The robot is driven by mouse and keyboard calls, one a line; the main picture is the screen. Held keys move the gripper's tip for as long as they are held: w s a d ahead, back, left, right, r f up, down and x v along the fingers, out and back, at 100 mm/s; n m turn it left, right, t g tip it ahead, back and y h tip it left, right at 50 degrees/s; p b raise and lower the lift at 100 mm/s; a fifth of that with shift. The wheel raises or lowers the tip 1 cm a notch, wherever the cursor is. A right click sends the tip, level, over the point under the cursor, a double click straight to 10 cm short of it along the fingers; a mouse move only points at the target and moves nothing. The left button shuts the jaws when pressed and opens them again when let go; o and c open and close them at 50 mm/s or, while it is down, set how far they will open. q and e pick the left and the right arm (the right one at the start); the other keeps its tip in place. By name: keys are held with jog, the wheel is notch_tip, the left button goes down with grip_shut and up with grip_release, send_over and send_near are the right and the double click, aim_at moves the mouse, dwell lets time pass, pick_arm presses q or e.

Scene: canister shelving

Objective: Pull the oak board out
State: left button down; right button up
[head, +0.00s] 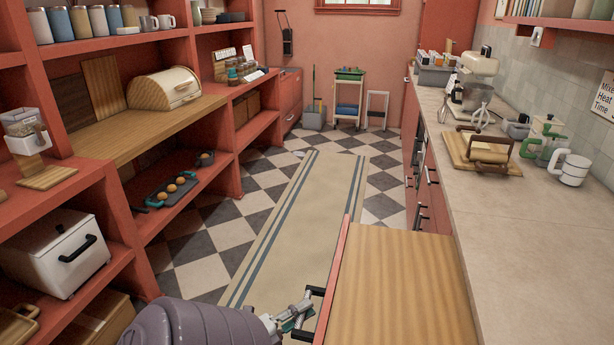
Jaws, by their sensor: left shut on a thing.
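The oak board (397,285) is a flat, light-brown wooden panel at the bottom middle of the head view, sticking out to the left from below the right-hand counter. Its left edge carries a thin red front (338,268) with a black handle (318,291). My left gripper (303,312) is at this handle and is shut on it. The fingertips are small in view and partly hidden by the handle. The near end of the board is cut off by the picture's bottom edge. My right gripper is out of view.
The counter (520,240) on the right holds a stand mixer (475,75), a rolling pin (489,148) and mugs. A runner rug (305,210) lies in the clear aisle. A cart (347,98) stands at the back.

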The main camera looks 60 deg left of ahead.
pick_arm(q)
jog(key=c, duration=1.1)
grip_release()
jog(key=s+f, duration=0.1)
jog(key=s, duration=1.1)
jog(key=shift+d+f, duration=0.35)
jog(key=shift+d, duration=0.05)
